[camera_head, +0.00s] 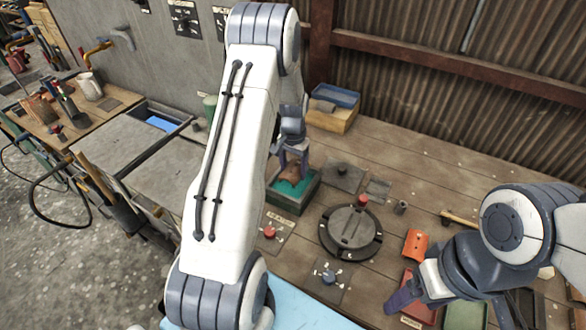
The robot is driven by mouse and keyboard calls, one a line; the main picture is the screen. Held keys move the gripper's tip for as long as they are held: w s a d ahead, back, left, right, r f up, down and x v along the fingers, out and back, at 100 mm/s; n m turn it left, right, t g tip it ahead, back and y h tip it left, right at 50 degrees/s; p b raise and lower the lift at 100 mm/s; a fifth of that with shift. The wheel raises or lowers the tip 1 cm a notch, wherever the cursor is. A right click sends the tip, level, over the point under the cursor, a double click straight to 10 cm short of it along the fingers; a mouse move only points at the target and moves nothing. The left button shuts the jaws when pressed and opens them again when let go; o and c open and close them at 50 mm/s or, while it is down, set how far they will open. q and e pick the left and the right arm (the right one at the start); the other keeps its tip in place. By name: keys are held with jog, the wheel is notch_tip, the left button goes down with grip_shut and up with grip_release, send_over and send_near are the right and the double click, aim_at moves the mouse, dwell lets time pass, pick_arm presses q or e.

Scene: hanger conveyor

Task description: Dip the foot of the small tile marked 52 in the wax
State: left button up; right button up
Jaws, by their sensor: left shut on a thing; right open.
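My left gripper (292,164) is shut on a small brown tile (289,174). It holds the tile over a dark box with a green inside (307,186), which looks like the wax. The tile's lower end is at or just above the green surface; I cannot tell whether it touches. Any number on the tile is too small to read. My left arm hides part of the box's left side. My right gripper (398,304) is open and empty at the lower right, beside a red tray (420,312).
A round dark lidded device (350,232) stands mid-table, with a red-knobbed plate (269,233) on its left. An orange piece (416,244) lies right of it. A blue tray on a wooden box (335,96) stands at the back. A green tray (465,317) is near my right arm.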

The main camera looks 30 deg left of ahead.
aim_at(293, 169)
pick_arm(q)
jog(key=shift+r+p, duration=1.25)
jog(key=shift+r, duration=0.8)
